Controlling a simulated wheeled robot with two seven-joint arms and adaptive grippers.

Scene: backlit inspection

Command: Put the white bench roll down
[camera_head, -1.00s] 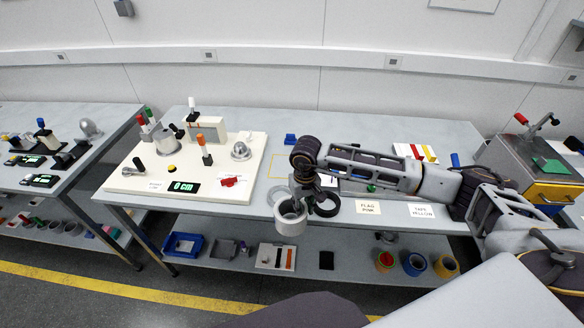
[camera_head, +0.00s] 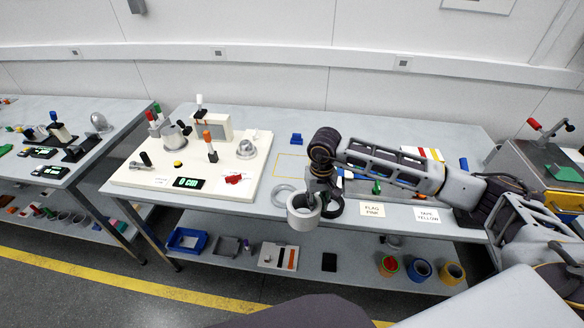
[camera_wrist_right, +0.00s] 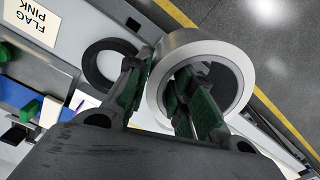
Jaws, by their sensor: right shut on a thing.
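The white bench roll (camera_head: 303,214) is a thick pale ring at the front edge of the middle bench. My right gripper (camera_head: 316,192) is shut on its wall. In the right wrist view, one finger of the gripper (camera_wrist_right: 162,92) is inside the hole of the roll (camera_wrist_right: 243,62) and the other is outside. The roll is tilted to that camera. Whether its underside touches the bench, I cannot tell. My left gripper is not in view.
A black ring (camera_head: 337,208) lies just right of the roll, and a flat grey ring (camera_head: 279,196) lies behind it to the left. Label cards (camera_head: 372,209) lie to the right. A white fixture board (camera_head: 222,186) stands left. A yellow outline (camera_head: 290,157) marks clear bench behind.

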